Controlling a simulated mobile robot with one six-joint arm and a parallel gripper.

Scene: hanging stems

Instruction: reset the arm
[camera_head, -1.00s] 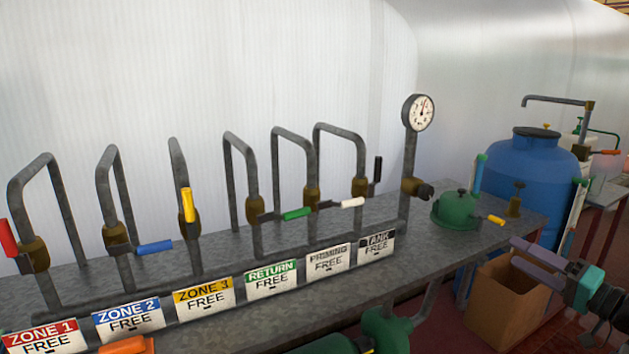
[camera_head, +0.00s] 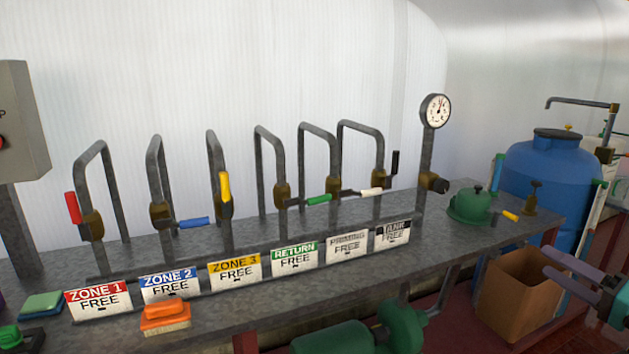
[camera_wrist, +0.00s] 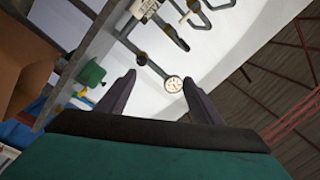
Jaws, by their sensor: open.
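My gripper (camera_head: 583,272) shows at the right edge of the head view, beside the cardboard box and in front of the blue barrel, and part of it is cut off by the frame. In the wrist view its two dark fingers (camera_wrist: 159,98) stand apart with nothing between them. It is open and empty, away from the bench and its valves. The wrist view is tilted and shows the gauge (camera_wrist: 173,84) and pipes beyond the fingertips.
A grey bench (camera_head: 215,329) carries several pipe loops with coloured valve handles, labelled plates, a gauge (camera_head: 435,111) and a green fitting (camera_head: 472,205). An orange brush (camera_head: 165,318) lies at its front. A cardboard box (camera_head: 523,300) and a blue barrel (camera_head: 550,180) stand right. A green pump (camera_head: 345,338) sits below.

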